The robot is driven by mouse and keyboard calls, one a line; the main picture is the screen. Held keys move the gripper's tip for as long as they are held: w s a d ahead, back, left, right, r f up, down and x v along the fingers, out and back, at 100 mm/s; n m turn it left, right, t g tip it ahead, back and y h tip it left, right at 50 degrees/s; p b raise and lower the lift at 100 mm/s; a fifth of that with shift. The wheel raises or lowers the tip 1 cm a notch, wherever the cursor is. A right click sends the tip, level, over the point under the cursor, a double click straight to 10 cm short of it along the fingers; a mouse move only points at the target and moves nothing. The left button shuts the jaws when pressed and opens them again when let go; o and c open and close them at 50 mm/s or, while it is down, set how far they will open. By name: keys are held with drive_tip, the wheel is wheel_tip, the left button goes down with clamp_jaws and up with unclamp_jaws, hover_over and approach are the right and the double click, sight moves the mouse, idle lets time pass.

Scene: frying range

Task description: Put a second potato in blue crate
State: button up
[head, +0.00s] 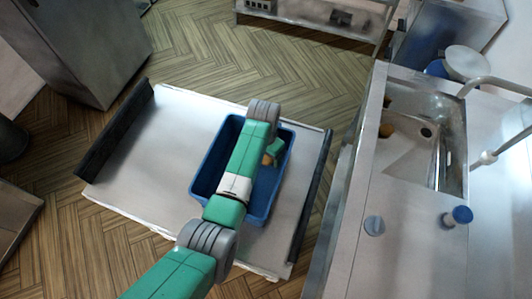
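The blue crate (213,160) stands on a pale flat platform in the head view. My arm reaches across it and hides much of its inside. The end of my arm (275,147) points down into the crate's right part. A small brownish thing (267,159), perhaps a potato, shows just beside the arm's end inside the crate. Whether my gripper holds it or it lies in the crate cannot be told. My gripper's fingers are too small and hidden to make out. A brownish potato-like thing (387,130) lies in the sink (410,150) at the right.
The platform (155,150) has dark raised edges on its left and right, with bare room left of the crate. A metal counter (390,255) with a tap and two small blue-and-grey round things stands at the right. A grey cabinet (85,45) stands upper left.

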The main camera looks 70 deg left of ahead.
drive_tip(key=shift+r, duration=0.1)
wheel_tip(320, 180, up, 12)
drive_tip(key=shift+a+p, duration=0.25)
drive_tip(key=shift+p, duration=0.1)
drive_tip(key=shift+s, duration=0.1)
drive_tip(key=w+d+r+m+t+y, duration=0.1)
drive_tip(key=w+d+r+t+y, duration=0.2)
drive_tip(key=w+r, duration=0.5)
drive_tip(key=w+d+r+m+t+y, duration=0.15)
drive_tip(key=w+d+r+t, duration=0.25)
drive_tip(key=w+r, duration=0.4)
drive_tip(key=w+d+r+t+y, duration=0.1)
drive_tip(key=w+d+r+t, duration=0.2)
drive_tip(key=d+r, duration=0.4)
drive_tip(key=w+d+r+t, duration=0.2)
drive_tip(key=d+r+t, duration=0.1)
drive_tip(key=d+r, duration=0.4)
drive_tip(key=s+d+r+m+t+h, duration=0.1)
drive_tip(key=s+d+r+t+h, duration=0.1)
drive_tip(key=s+d+r+t, duration=0.4)
drive_tip(key=s+d+r+m+t+h, duration=0.2)
drive_tip(key=s+d+r+t, duration=0.3)
drive_tip(key=d+r, duration=0.9)
drive_tip(key=s+r+h, duration=0.1)
drive_tip(key=s+r, duration=0.2)
drive_tip(key=r, duration=0.2)
drive_tip(key=shift+d+r+t, duration=0.3)
drive_tip(key=shift+d+t, duration=0.05)
drive_tip(key=shift+t, duration=0.05)
